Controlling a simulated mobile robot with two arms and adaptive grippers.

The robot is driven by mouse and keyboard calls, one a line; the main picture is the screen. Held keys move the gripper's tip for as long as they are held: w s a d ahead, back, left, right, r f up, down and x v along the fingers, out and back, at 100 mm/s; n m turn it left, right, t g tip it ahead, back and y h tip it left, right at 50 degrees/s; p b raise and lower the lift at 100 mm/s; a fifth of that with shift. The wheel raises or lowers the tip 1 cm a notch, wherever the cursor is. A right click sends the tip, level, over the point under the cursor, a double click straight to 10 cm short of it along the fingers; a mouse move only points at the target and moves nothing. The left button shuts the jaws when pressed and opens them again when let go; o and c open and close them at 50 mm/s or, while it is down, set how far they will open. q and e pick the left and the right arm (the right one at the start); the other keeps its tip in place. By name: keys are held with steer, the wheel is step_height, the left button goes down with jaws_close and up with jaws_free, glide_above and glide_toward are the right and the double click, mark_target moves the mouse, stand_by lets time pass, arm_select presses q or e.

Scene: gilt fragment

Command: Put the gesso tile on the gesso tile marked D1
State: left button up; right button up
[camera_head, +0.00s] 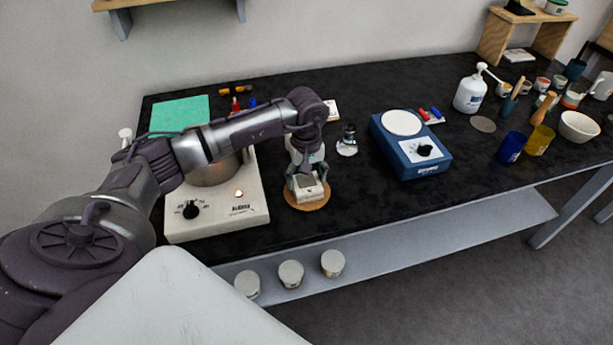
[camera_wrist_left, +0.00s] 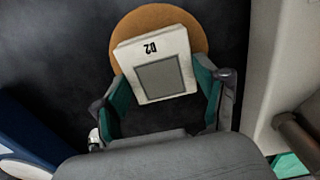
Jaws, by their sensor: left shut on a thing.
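A white gesso tile (camera_wrist_left: 183,42) with a grey square on its face and a mark that reads like D2, upside down in the left wrist view, lies between the green-padded fingers of my left gripper (camera_wrist_left: 164,92). The gripper is shut on its two sides. In the head view, the tile (camera_head: 306,194) is over a round cork mat (camera_head: 318,204), under my left gripper (camera_head: 305,181). Whether it rests on the mat or just above it is hard to tell. I cannot make out a D1 mark. My right gripper is not in view.
A hotplate (camera_head: 240,214) stands close to the left of the tile, and a blue scale (camera_head: 425,168) to the right. A small glass jar (camera_head: 347,142) stands behind. The bench front edge is close. Several cups and a white bowl (camera_head: 578,127) are far right.

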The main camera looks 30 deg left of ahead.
mark_target(307, 181)
arm_select(q)
steer(key=o, duration=1.2)
steer(key=shift+c, duration=0.2)
steer(key=shift+o, duration=1)
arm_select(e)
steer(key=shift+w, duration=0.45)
arm_select(q)
step_height(307, 181, up, 12)
steer(key=b, duration=0.2)
steer(key=shift+b, duration=0.4)
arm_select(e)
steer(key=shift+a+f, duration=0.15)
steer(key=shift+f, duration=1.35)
